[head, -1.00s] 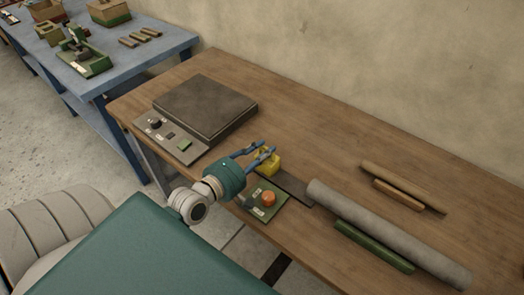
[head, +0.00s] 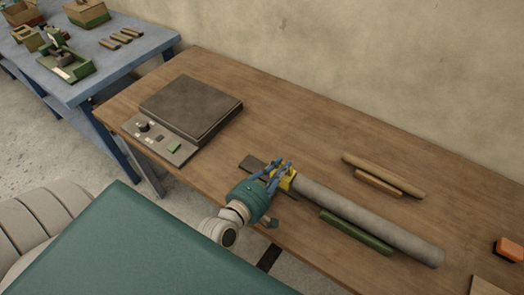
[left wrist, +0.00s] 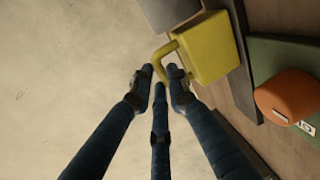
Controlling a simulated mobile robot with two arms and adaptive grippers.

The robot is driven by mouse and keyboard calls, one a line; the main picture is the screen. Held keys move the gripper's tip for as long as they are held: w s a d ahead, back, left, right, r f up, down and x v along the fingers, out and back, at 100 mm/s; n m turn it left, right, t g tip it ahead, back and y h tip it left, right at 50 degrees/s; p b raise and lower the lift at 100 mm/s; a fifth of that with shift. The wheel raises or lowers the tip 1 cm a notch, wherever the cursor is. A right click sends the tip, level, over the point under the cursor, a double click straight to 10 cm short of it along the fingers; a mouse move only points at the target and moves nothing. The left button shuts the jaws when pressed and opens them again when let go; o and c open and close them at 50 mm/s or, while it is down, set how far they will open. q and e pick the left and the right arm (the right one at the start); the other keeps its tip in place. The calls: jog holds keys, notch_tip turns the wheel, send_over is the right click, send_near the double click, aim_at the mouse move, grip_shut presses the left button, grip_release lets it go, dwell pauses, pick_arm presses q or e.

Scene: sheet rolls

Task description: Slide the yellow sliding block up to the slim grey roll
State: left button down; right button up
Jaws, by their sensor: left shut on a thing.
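The yellow sliding block (head: 289,184) sits on the dark rail (head: 252,162) on the wooden table, at the left end of the long grey roll (head: 370,219). In the head view, the gripper partly covers the block, and I cannot tell whether block and roll touch. My left gripper (head: 280,172) is shut on the block's handle. In the left wrist view, the fingers of the gripper (left wrist: 161,78) close around the looped handle of the yellow block (left wrist: 202,47). The right gripper is not in view.
A green roll (head: 356,232) lies in front of the grey roll, and two tan rolls (head: 382,174) lie behind it. A dark plate device (head: 190,106) stands at left. An orange knob (left wrist: 287,95) on a green panel (left wrist: 285,52) is near the block.

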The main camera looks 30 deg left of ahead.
pick_arm(q)
jog(key=shift+d, duration=0.55)
jog(key=shift+f, duration=0.1)
jog(key=c, duration=1.9)
grip_release()
jog(key=shift+c, duration=0.2)
jog(key=v, duration=1.2)
